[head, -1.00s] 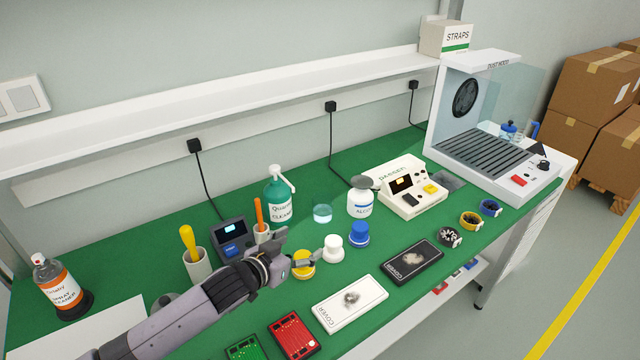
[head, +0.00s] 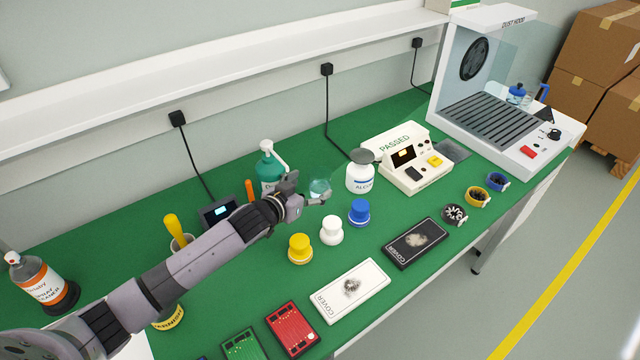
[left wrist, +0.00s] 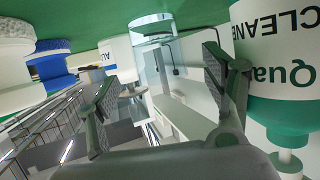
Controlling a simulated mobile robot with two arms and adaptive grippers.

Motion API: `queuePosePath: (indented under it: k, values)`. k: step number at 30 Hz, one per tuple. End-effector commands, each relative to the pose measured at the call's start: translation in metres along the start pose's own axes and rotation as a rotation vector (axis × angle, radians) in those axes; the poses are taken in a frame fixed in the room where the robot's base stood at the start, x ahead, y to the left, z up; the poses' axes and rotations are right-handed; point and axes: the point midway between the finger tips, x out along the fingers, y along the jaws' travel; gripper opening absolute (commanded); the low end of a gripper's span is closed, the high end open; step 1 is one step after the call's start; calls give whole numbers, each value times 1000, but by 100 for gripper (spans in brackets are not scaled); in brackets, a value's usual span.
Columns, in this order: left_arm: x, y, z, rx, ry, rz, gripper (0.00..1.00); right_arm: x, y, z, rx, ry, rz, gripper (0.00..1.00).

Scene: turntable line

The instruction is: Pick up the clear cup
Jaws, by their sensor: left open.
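The clear cup (head: 320,186) stands on the green bench between the green-and-white cleaner bottle (head: 268,165) and the white alcohol bottle (head: 360,178). My left gripper (head: 308,190) is open and empty, close in front of the cup and overlapping part of it in the head view. In the left wrist view, which is upside down, the cup (left wrist: 152,30) lies ahead, between the open fingers (left wrist: 160,80); it looks beyond the fingertips. The cleaner bottle (left wrist: 275,75) is close beside one finger. My right gripper is not in view.
Yellow (head: 299,249), white (head: 331,231) and blue (head: 359,212) capped jars stand in front of the cup. A tester (head: 405,165) reading PASSED is to the right. White (head: 350,290) and black (head: 415,243) cover trays lie nearer the front edge.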

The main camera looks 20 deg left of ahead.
Motion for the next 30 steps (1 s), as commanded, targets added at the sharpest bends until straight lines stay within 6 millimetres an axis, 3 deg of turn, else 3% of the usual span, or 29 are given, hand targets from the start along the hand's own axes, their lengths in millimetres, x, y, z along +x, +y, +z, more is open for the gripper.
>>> queuePosePath:
  k: [5,15,25,30]
  values:
    - [10,1,-3,0,1,1,74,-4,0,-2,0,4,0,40]
    - [50,1,-5,-1,0,0,74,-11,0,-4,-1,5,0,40]
    - [55,2,-4,0,1,1,74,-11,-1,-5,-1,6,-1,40]
    - [55,2,-4,0,1,0,64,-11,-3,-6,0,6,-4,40]
